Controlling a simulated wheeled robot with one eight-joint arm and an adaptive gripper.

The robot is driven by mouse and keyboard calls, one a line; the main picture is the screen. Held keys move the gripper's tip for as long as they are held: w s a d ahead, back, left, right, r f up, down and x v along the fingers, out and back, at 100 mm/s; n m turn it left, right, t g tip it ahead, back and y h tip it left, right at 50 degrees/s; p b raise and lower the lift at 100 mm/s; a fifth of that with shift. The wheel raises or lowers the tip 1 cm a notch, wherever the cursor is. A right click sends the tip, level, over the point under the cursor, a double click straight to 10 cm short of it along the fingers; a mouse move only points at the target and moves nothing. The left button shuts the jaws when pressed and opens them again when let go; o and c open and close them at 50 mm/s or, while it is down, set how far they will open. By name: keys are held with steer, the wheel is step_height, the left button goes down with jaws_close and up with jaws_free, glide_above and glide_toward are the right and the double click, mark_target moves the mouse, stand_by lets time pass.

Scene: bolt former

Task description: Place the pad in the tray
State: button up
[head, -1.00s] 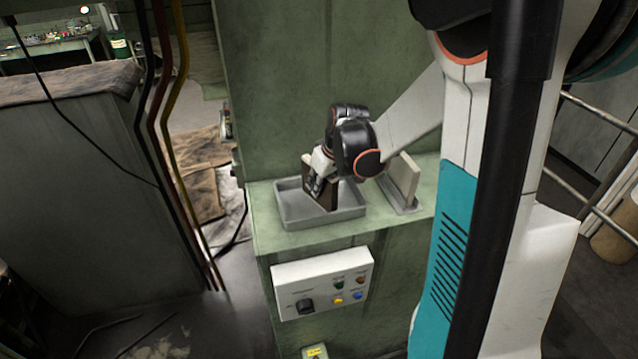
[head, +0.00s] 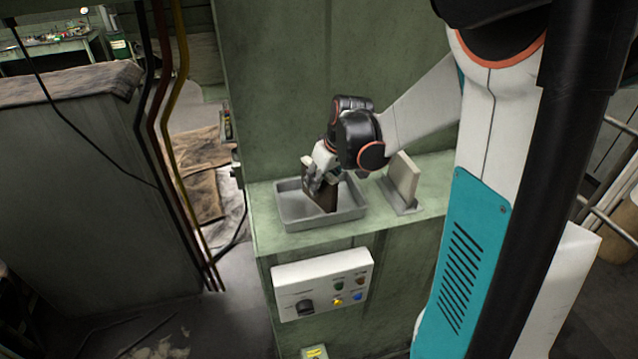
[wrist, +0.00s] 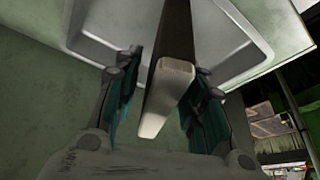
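The pad (head: 327,197), a dark brown slab with a paler end, stands on its narrow edge in the grey tray (head: 345,216). In the wrist view the pad (wrist: 168,80) rises between my fingers with its pale end toward the camera, and the tray (wrist: 225,50) lies beyond it. My gripper (head: 318,182) is at the pad's upper part. In the wrist view my gripper (wrist: 168,100) is open, with a finger on each side of the pad and a visible gap at the left finger. The pad's bottom edge is partly hidden by the tray's front wall.
A beige plate (head: 404,176) stands upright in a small grey holder (head: 402,207) right of the tray on the green ledge (head: 433,200). A control panel (head: 322,284) with knob and buttons is on the front below. Hanging cables (head: 165,130) run at the left.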

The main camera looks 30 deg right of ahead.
steer(key=v, duration=0.9)
steer(key=shift+s+r+p, duration=0.2)
steer(key=shift+r+p, duration=0.1)
steer(key=shift+r, duration=0.05)
steer(key=shift+a, duration=0.1)
